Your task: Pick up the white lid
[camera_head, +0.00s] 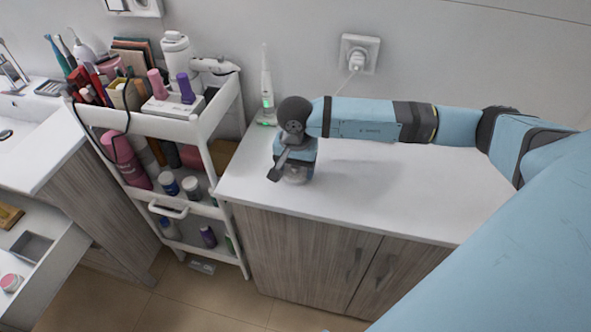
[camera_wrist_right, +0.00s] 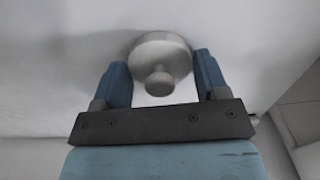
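The white lid (camera_wrist_right: 160,55) is a round, pale grey-white disc with a knob (camera_wrist_right: 160,80), seen in the right wrist view. It lies between the two fingers of my right gripper (camera_wrist_right: 163,77). The fingers are apart, with a visible gap on each side of the knob. In the head view my right gripper (camera_head: 295,176) is low over the white counter top, near its left end, and the lid is mostly hidden there by the wrist. My left gripper is not in view.
A white cart (camera_head: 205,122) crowded with bottles and cosmetics stands left of the counter (camera_head: 400,190). An electric toothbrush (camera_head: 266,85) stands at the counter's back left, near a wall socket (camera_head: 358,54). The counter right of my gripper is clear.

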